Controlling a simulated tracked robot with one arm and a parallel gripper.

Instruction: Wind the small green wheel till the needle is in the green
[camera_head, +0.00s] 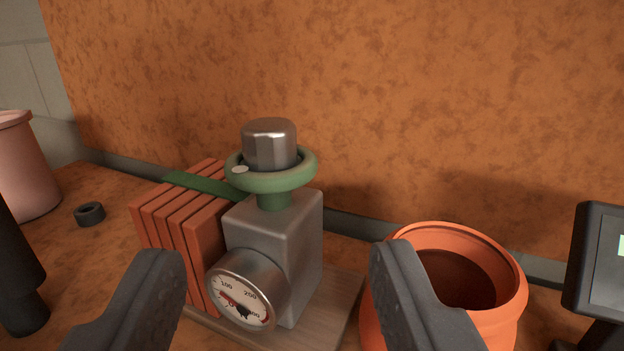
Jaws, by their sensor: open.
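The small green wheel (283,178) sits on top of a grey metal block (274,243), with a faceted metal knob (269,144) rising from its middle and a pale mark on its left rim. A round dial gauge (242,292) is on the block's front, low down. Its face shows numbers and a red part; where the needle points is too small to tell, and I cannot make out a green band. My gripper (272,260) is open, its two dark fingers apart in the foreground, nearer than the block and below the wheel, touching neither.
Several terracotta slabs (207,243) with a green strap stand left of the block on a wooden board (334,316). An orange pot (506,291) stands close on the right, a dark screen (597,262) beyond it. A pink pot (22,165) and black ring (90,214) are left.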

